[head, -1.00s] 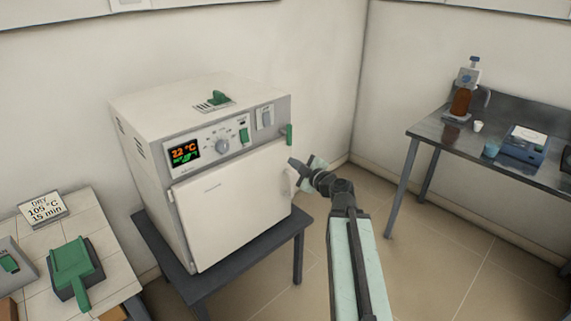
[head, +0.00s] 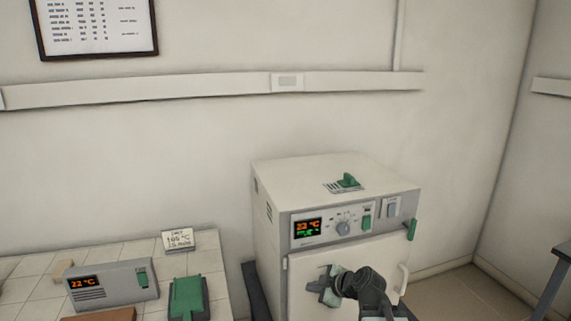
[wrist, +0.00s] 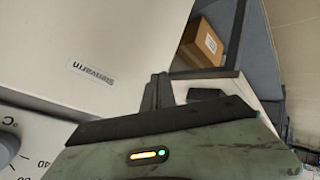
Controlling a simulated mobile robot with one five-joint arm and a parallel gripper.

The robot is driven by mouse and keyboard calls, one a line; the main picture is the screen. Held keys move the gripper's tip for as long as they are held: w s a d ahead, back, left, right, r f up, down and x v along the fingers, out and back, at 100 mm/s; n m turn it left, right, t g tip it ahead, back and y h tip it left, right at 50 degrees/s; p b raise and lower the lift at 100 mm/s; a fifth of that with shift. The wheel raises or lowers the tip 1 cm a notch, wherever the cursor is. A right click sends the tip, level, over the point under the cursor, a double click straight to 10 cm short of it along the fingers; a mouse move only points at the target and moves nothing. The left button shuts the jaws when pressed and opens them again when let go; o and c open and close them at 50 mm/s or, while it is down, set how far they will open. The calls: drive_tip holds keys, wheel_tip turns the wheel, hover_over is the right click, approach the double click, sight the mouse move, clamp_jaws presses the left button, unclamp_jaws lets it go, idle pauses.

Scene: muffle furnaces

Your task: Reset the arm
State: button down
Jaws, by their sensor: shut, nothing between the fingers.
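My gripper (head: 327,287) is in front of the closed door of the white furnace (head: 318,178) in the head view, with my arm coming up from the bottom edge. It is shut and empty. I cannot tell from the head view how far it is from the door. In the wrist view my gripper (wrist: 165,92) shows dark fingers close together, with the furnace door (wrist: 95,45) and part of its dial at the left.
A tiled bench at the left holds a grey box (head: 113,287) reading 22 °C, a green-topped item (head: 188,298) and a sign card (head: 178,239). A cardboard box (wrist: 202,42) shows in the wrist view. A dark table edge (head: 562,252) is at the right.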

drive_tip(key=s+d+f+m+g+h, duration=0.3)
drive_tip(key=s+f+m+g, duration=0.1)
drive_tip(key=s+m, duration=0.3)
drive_tip(key=s+d+f+m+g+h, duration=0.3)
drive_tip(key=s+d+f+m, duration=0.1)
drive_tip(key=s+m, duration=0.3)
drive_tip(key=shift+d+m+g+h, duration=0.3)
drive_tip(key=shift+m+g, duration=0.1)
drive_tip(key=shift+m, duration=0.5)
